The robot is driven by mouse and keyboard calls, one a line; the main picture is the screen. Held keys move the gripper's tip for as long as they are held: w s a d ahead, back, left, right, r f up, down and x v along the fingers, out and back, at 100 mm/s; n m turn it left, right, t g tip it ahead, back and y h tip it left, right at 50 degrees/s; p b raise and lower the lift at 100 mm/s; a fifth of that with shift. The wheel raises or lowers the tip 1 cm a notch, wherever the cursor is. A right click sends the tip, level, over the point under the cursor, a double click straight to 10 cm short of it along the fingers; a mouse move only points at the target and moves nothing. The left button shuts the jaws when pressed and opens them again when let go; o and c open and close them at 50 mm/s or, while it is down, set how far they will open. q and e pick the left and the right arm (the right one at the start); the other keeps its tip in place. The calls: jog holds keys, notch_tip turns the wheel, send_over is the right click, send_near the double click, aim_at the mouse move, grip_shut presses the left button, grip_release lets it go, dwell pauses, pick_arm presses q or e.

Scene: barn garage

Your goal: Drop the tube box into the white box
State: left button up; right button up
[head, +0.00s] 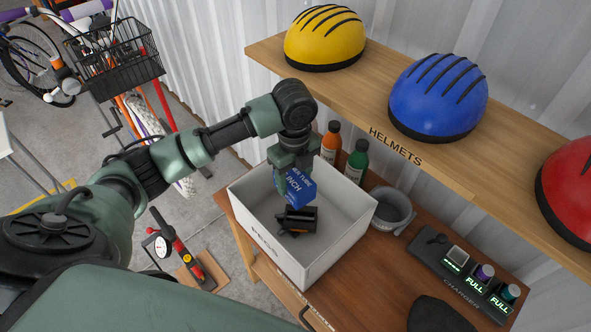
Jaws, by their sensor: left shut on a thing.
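The tube box (297,187) is a small blue carton with white lettering. My left gripper (290,172) points down and is shut on it. It holds the carton over the inside of the white box (262,245), within its rim as seen from above. I cannot tell how high the carton is above the floor of the box. The white box is open-topped and stands on the wooden bench. Black items (297,219) lie inside it, just below the carton in the picture. My right gripper is not in view.
Orange (331,143) and green (356,162) bottles stand behind the white box, with a grey cup (392,209) at its right. A charger (468,270) sits farther right. A helmet shelf (400,139) overhangs the bench. A floor pump (184,257) stands at left.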

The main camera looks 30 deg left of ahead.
aim_at(297, 174)
pick_arm(q)
jog(key=f, duration=0.1)
jog(key=w+f, duration=0.1)
jog(key=f, duration=0.1)
jog(key=shift+w, duration=0.15)
jog(key=shift+s+r, duration=0.1)
jog(key=shift+s, duration=0.2)
jog(key=o, duration=1.4)
jog(key=shift+o, duration=1.1)
jog(key=shift+w, duration=0.2)
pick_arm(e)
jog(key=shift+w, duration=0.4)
pick_arm(q)
notch_tip(297, 174, up, 6)
jog(key=shift+w+r+b, duration=0.1)
jog(key=shift+r+b, duration=0.1)
jog(key=shift+b, duration=0.95)
jog(key=shift+r, duration=0.6)
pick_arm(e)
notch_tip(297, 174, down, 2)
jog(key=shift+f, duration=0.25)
